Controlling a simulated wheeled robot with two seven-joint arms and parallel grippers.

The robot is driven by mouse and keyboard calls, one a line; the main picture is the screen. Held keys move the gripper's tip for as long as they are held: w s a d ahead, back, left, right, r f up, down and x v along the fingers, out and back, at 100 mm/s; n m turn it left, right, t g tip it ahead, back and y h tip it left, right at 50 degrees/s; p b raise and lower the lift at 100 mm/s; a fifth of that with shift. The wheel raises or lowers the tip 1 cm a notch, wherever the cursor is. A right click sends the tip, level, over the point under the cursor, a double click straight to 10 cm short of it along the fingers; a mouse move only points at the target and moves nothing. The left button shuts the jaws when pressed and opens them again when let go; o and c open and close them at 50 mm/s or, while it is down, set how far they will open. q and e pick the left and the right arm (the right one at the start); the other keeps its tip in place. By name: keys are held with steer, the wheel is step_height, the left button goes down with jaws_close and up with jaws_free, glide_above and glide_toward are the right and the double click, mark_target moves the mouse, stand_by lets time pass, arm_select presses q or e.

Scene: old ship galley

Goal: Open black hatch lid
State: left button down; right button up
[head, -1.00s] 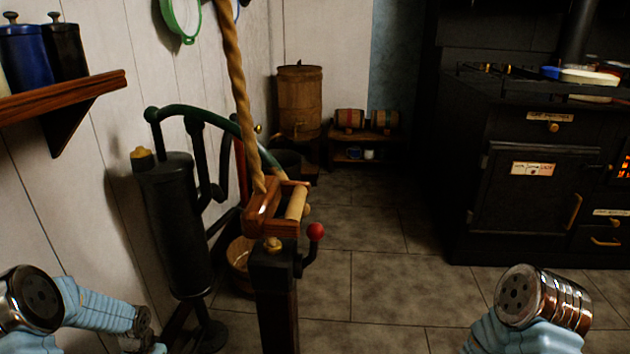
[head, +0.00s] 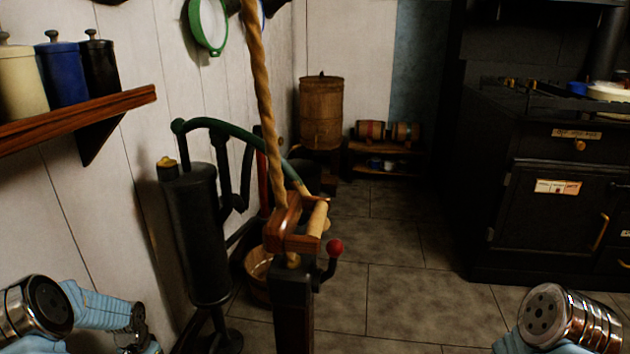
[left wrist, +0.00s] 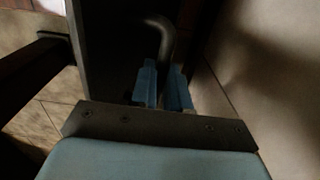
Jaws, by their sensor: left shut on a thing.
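In the left wrist view, a dark flat panel (left wrist: 110,45), which looks like the black hatch lid, stands beside a pale wall. A curved dark handle (left wrist: 165,38) comes down in front of it. My left gripper (left wrist: 162,88) has its blue fingers close together at the handle's lower end and is shut on it; the exact contact is in shadow. In the head view, only my arms show at the bottom corners. Neither gripper's fingers nor a clear hatch lid can be made out there.
A black hand pump (head: 190,235) and a post with a wooden-handled rope pull (head: 293,228) stand ahead. A wooden shelf (head: 75,117) with canisters juts from the left wall. A black stove (head: 545,205) stands at right. The tiled floor (head: 400,295) between is clear.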

arm_select(q)
steer(key=shift+s+a, duration=0.1)
steer(key=shift+s, duration=0.1)
steer(key=a, duration=0.5)
steer(key=shift+w+a+r, duration=0.1)
steer(key=shift+w+r, duration=0.1)
steer(key=shift+w, duration=0.15)
arm_select(e)
steer(key=shift+d+f, duration=0.15)
steer(key=shift+f, duration=0.05)
